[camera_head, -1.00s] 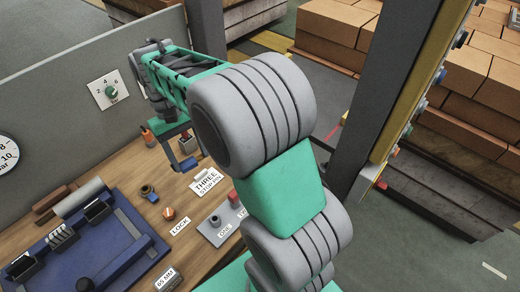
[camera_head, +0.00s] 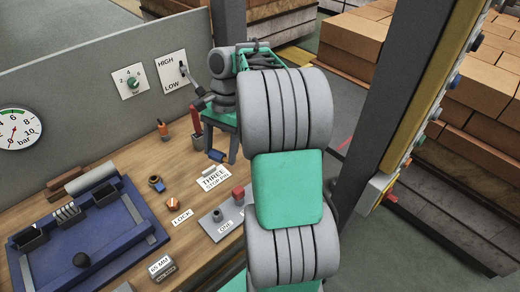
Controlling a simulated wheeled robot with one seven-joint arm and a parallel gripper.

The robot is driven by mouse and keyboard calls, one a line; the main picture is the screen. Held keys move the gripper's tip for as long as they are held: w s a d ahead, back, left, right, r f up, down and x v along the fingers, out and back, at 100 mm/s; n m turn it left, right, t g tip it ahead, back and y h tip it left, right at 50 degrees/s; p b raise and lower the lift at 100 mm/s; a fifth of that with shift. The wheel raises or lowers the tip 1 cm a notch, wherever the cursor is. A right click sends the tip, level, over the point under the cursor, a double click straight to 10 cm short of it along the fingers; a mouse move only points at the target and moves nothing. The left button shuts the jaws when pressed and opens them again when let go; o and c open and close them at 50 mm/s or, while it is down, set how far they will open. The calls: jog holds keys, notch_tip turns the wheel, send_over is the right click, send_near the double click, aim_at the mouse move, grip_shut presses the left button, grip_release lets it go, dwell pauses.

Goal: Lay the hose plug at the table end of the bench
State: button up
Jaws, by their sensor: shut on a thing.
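My gripper (camera_head: 224,156) is at the back right of the wooden bench (camera_head: 133,148), pointing down. It is shut on a small dark blue cylinder (camera_head: 215,156), which I take to be the hose plug. The blue piece shows low between the fingers, just behind the white THREE STOP PIN card (camera_head: 214,179). I cannot tell whether it touches the bench top. My arm hides the bench's right end.
A grey cup (camera_head: 198,142) with a red-handled tool stands left of my gripper. A grey plate (camera_head: 215,229) with a red block, an orange LOCK knob (camera_head: 172,203) and a blue tray (camera_head: 125,235) lie nearer. A grey panel (camera_head: 60,105) bounds the back.

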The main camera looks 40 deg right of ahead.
jog(key=s+d+f+m+t+h+b, duration=0.1)
jog(key=s+d+m+t+b, duration=0.15)
jog(key=d+m, duration=0.55)
jog(key=s+d+f+m+t+h+b, duration=0.1)
jog(key=s+d+f+m+t+b, duration=0.15)
jog(key=d+m, duration=0.5)
jog(key=shift+m+g, duration=0.3)
jog(key=shift+m, duration=0.55)
jog(key=w+d+f, duration=0.2)
jog(key=w+f, duration=0.1)
jog(key=w+d+f+p, duration=0.1)
jog(key=w+d+f, duration=0.2)
jog(key=w, duration=0.1)
jog(key=w+d+f+p, duration=0.1)
jog(key=w+d+f, duration=0.1)
jog(key=w+f, duration=0.1)
jog(key=shift+w+d, duration=0.15)
jog(key=shift+d, duration=0.05)
notch_tip(320, 180, down, 2)
jog(key=shift+f+p, duration=0.2)
jog(key=shift+p, duration=0.25)
jog(key=shift+f, duration=0.25)
jog(key=shift+f, duration=0.15)
jog(key=o, duration=1.6)
